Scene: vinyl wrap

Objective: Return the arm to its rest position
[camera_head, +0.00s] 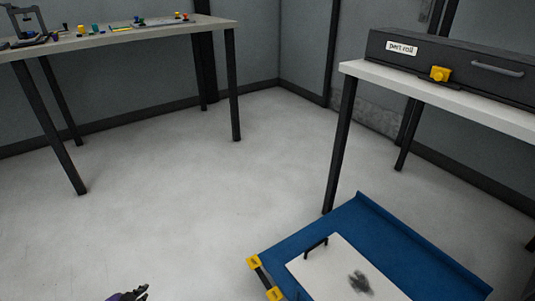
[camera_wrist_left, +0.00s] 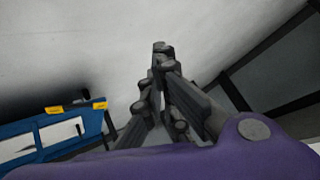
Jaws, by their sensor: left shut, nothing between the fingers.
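My left gripper (camera_head: 138,292) shows at the bottom edge of the head view, left of centre, over bare floor. Only its dark fingers and a bit of purple are in that view. In the left wrist view the gripper (camera_wrist_left: 162,50) points away from the camera with its fingertips together and nothing between them. The purple part of my arm fills the bottom of that view. My right gripper is in neither view.
A blue tray (camera_head: 425,262) with a handled white panel (camera_head: 325,269) and yellow corners lies at lower right. Another table (camera_head: 170,31) with small items stands at back left. Mid-floor is clear.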

